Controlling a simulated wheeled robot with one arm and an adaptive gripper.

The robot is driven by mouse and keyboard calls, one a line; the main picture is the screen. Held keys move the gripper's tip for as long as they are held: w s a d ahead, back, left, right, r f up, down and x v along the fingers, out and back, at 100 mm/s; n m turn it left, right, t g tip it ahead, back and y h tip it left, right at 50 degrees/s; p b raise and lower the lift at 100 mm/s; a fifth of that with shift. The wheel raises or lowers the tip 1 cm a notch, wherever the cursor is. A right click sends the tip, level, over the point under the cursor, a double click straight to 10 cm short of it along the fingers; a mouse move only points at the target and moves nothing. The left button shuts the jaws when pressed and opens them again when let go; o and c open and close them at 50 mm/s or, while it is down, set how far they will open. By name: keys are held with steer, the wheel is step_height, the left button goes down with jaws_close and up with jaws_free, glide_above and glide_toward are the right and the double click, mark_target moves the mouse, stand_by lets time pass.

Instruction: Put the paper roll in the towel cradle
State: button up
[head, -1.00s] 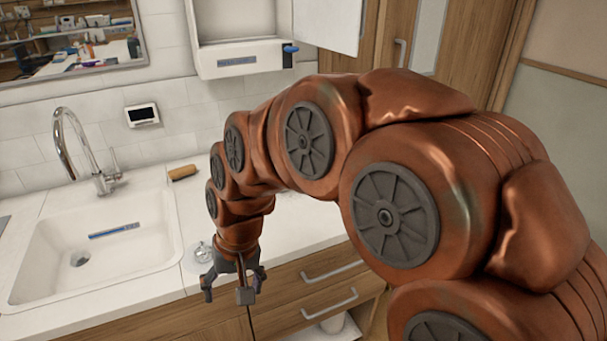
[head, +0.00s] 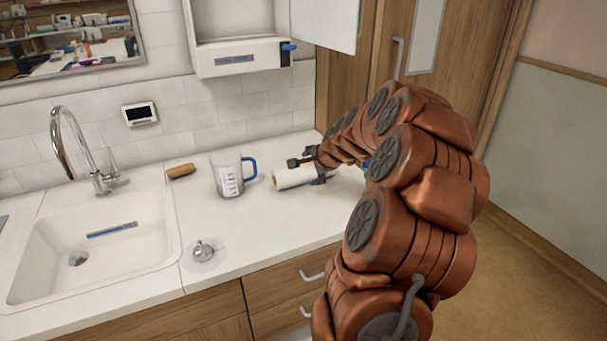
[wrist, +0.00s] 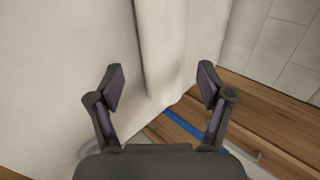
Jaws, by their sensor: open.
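The white paper roll (head: 291,178) lies on its side on the counter at the back right in the head view. In the wrist view the roll (wrist: 160,50) runs between the two fingers. My gripper (head: 307,170) is at the roll's right part, with its fingers open. In the wrist view my gripper (wrist: 161,78) shows a finger on either side of the roll, with gaps.
A clear measuring jug (head: 229,178) with a blue handle stands left of the roll. A brown cylinder (head: 181,171) and a small metal knob-like thing (head: 203,250) are on the counter. The sink (head: 85,250) and tap (head: 78,150) are left.

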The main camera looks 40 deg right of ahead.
mark_target(306, 171)
steer(key=shift+x, duration=1.15)
steer(key=shift+p+x, duration=0.75)
steer(key=shift+x, duration=0.2)
steer(key=shift+p+x, duration=0.45)
steer(key=shift+x, duration=1.15)
steer(key=shift+w+d+r, duration=0.1)
steer(key=shift+d+r, duration=0.05)
steer(key=shift+d, duration=0.05)
